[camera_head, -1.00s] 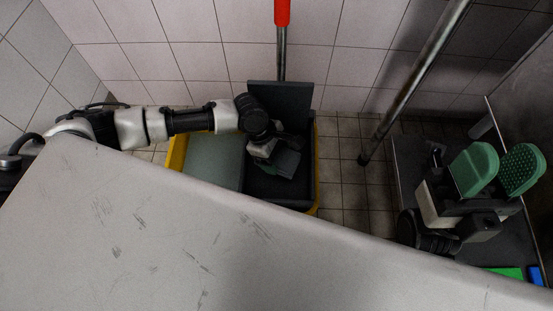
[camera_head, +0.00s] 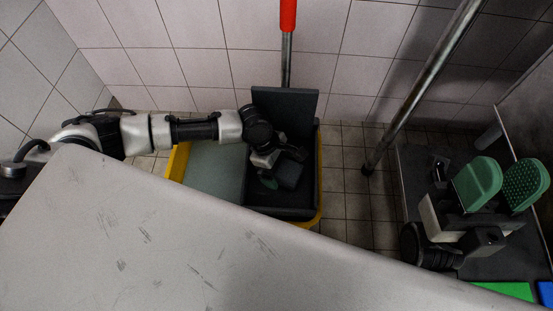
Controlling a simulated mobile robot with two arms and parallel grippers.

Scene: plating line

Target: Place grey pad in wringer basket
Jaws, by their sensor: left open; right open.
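The wringer basket (camera_head: 309,198) is the dark bin in the right part of the yellow bucket (camera_head: 177,160), with an upright dark plate at its back. My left gripper (camera_head: 272,180) is open and points down inside or just over the basket.
A grey worktop (camera_head: 150,240) fills the front. A mop handle with a red grip (camera_head: 288,15) stands behind the bucket. A metal pole (camera_head: 425,85) slants down to the floor. A green pad (camera_head: 505,290) and a blue pad (camera_head: 546,293) lie at the lower right.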

